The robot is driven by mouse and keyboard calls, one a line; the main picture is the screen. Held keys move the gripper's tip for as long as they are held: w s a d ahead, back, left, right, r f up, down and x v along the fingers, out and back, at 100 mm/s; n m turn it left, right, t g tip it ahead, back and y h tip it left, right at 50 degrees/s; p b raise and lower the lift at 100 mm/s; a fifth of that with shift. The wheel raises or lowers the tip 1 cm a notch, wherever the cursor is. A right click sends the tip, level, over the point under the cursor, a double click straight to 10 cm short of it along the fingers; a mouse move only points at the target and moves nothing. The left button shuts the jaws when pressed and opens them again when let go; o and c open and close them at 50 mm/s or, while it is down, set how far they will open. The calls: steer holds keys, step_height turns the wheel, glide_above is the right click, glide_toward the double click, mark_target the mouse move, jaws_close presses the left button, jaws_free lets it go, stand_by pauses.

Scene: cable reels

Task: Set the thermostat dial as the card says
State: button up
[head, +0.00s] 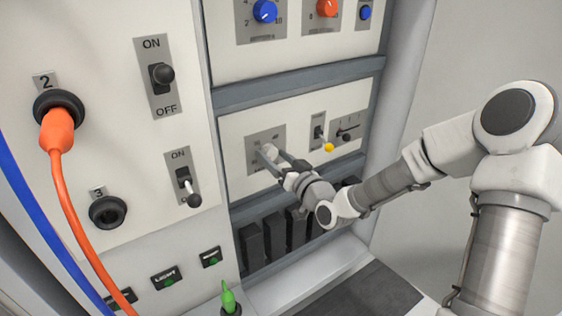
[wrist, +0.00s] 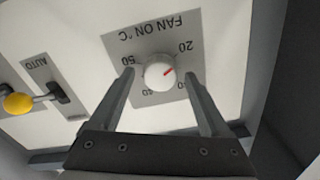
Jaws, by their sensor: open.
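The thermostat dial (wrist: 159,76) is a small white round knob on a grey plate marked "FAN ON °C", seen upside down in the wrist view. The 50 is at left, and a 40 shows partly below the knob. In the head view the dial (head: 268,149) is on the lower white panel. My gripper (wrist: 160,76) is open, with one finger on each side of the dial and visible gaps to it. The gripper also shows at the panel in the head view (head: 275,160). I see no card.
A yellow-tipped lever (head: 328,147) stands just right of the dial, with a slider plate (head: 348,130) beyond. Blue (head: 264,11) and orange (head: 327,8) knobs are above. Dark blocks (head: 274,236) lie below. An orange cable (head: 70,195) hangs at left.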

steer(key=p+v, duration=1.1)
steer(key=v, duration=0.6)
steer(key=shift+s+d, duration=0.15)
